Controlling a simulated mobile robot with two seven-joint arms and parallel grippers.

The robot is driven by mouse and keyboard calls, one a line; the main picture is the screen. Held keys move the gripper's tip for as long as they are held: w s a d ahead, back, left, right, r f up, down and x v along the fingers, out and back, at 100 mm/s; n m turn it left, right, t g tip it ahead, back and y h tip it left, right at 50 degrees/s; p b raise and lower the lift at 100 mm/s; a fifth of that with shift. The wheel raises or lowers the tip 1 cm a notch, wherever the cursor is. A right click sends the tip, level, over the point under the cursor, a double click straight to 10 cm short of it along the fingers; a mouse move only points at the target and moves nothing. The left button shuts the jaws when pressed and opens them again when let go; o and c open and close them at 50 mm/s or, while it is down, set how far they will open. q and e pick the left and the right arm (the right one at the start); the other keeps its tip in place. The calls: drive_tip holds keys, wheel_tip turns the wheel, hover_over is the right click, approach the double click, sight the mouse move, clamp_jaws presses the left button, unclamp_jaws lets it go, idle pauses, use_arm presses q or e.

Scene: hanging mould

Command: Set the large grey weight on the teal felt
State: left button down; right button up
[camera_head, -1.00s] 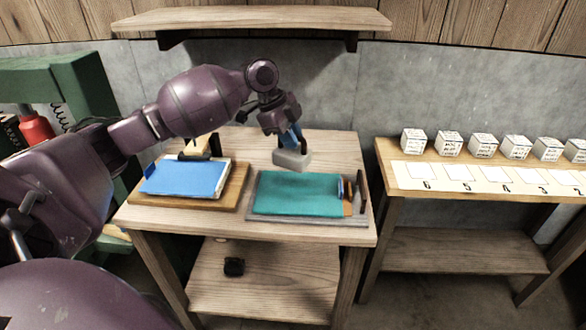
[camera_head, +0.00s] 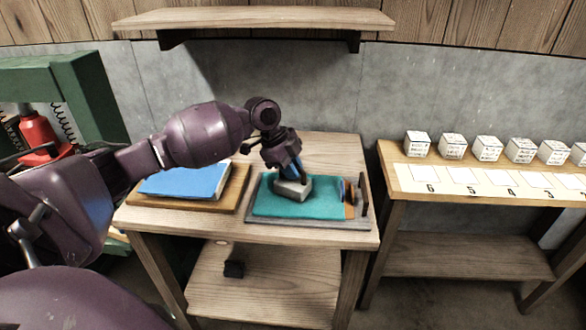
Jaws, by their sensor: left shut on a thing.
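The large grey weight (camera_head: 293,190) is a pale grey block over the middle of the teal felt (camera_head: 270,208). My left gripper (camera_head: 290,175) is shut on its upper part from above. The underside of the weight seems to touch the felt or be very close to it; I cannot tell which. The felt lies flat on a grey board (camera_head: 330,220) on the wooden table. The gripper hides the felt's back edge in part. My right gripper is not in view.
A blue pad (camera_head: 186,182) lies on a wooden board to the left, partly behind my arm. Small brown and dark pieces (camera_head: 348,195) stand at the felt's right edge. A wall shelf (camera_head: 255,20) hangs above. Several white blocks (camera_head: 487,148) line the right table.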

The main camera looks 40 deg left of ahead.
use_arm(q)
drive_tip(key=c, duration=1.1)
unclamp_jaws()
drive_tip(key=shift+c, duration=0.2)
drive_tip(key=shift+r, duration=0.1)
drive_tip(key=p+v, duration=0.1)
drive_tip(key=v, duration=1.1)
drive_tip(key=shift+p, duration=0.4)
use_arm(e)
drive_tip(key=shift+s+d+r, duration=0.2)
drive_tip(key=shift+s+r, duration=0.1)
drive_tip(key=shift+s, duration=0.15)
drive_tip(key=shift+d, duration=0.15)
use_arm(q)
drive_tip(key=shift+d, duration=0.1)
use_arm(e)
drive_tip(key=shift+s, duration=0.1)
